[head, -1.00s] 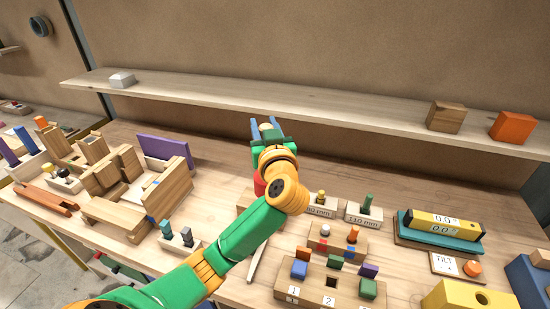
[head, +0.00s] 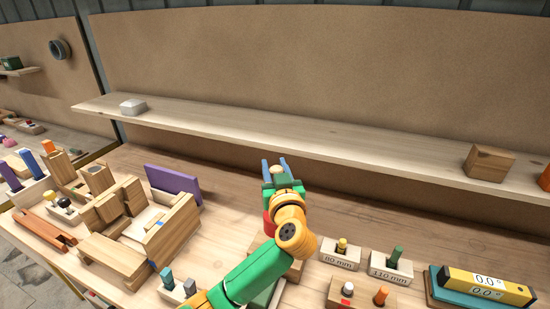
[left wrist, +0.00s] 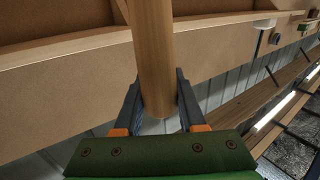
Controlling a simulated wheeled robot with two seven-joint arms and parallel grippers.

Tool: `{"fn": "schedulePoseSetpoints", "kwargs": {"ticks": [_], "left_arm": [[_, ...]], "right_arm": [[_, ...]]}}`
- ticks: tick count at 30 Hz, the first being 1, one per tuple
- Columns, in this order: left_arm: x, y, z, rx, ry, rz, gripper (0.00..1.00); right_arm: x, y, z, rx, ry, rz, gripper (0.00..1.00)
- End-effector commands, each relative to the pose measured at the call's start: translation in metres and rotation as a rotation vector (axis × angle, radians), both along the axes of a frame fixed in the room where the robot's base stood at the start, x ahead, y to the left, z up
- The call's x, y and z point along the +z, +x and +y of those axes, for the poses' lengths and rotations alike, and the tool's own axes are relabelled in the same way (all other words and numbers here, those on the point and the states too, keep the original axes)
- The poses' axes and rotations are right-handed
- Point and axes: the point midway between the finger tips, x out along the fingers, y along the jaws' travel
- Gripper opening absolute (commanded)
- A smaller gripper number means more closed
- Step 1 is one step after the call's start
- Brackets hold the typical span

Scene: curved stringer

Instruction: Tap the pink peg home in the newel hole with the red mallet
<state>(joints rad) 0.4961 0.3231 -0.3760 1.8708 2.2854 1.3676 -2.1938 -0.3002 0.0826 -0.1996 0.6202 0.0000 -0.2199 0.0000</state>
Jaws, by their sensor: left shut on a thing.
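My left gripper (head: 278,172) is over the back of the bench, below the long shelf, fingers pointing away. In the left wrist view, its fingers (left wrist: 155,108) are shut around a round wooden shaft (left wrist: 154,50), which looks like the mallet's handle. In the head view, a pale bit of it shows between the fingers. A red patch (head: 268,224) shows beside my left wrist; it may be the mallet head, mostly hidden by my arm. I cannot make out the pink peg or the newel hole. My right gripper is not in view.
The shelf (head: 330,148) runs behind, with a white block (head: 133,107) and a wooden block (head: 489,162). Wooden blocks and a purple board (head: 172,180) stand left. Labelled peg blocks (head: 340,254) and a yellow level (head: 485,287) lie right. Bare bench lies right of my gripper.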

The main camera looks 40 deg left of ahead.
Motion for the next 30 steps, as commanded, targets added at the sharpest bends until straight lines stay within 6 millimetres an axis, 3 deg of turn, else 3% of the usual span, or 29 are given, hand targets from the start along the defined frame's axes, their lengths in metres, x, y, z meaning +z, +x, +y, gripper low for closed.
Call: {"fn": "schedulePoseSetpoints", "kwargs": {"ticks": [22, 27, 30], "left_arm": [[-0.016, 0.000, 0.000, -0.001, 0.001, -0.002, 0.00], [0.010, 0.000, -0.001, -0.002, -0.001, -0.005, 0.00], [0.019, 0.000, -0.001, -0.002, -0.001, -0.006, 0.00]], "right_arm": [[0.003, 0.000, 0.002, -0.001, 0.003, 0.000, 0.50], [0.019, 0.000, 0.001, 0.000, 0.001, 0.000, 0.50], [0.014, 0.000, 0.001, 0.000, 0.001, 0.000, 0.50]]}}
